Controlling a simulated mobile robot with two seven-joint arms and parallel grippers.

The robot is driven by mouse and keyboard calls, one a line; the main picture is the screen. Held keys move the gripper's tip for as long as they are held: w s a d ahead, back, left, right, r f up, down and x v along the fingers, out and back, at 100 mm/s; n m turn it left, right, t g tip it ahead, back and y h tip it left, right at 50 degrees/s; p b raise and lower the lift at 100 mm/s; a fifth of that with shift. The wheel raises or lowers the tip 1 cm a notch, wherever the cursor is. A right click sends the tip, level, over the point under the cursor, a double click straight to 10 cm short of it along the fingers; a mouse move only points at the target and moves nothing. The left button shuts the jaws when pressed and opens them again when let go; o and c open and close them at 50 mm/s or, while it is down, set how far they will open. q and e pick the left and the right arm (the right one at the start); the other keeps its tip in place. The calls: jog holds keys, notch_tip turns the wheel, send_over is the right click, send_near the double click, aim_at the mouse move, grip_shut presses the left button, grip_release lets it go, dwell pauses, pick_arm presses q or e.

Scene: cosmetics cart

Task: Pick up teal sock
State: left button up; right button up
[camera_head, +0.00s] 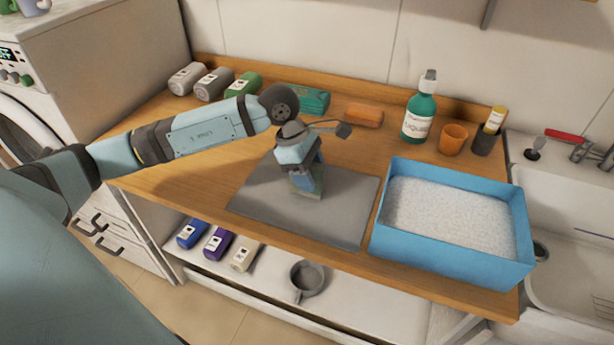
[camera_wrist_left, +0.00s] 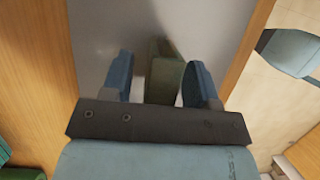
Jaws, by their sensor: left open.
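My left gripper (camera_head: 306,188) points down over the grey mat (camera_head: 349,207) with its jaws open. A dull green item (camera_head: 319,178) stands or lies at its fingers, partly hidden by them. In the left wrist view the same green item (camera_wrist_left: 164,76) shows between the two blue fingers, with a gap on the left side and close to the right finger. I cannot tell whether it is the teal sock. A folded teal cloth-like item (camera_head: 313,101) lies at the back of the counter, partly behind my arm. My right gripper is out of view.
A blue tray (camera_head: 446,248) of white granules stands right of the mat. Behind are an orange block (camera_head: 363,115), a green bottle (camera_head: 419,113) and an orange cup (camera_head: 453,138). Labelled rolls (camera_head: 214,84) lie back left. A sink (camera_head: 575,220) is at right.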

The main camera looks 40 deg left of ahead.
pick_arm(q)
jog(key=c, duration=1)
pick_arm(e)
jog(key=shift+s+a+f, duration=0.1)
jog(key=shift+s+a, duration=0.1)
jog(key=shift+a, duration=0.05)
pick_arm(q)
jog(key=shift+r, duration=0.15)
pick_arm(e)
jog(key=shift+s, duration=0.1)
pick_arm(q)
notch_tip(320, 180, up, 20)
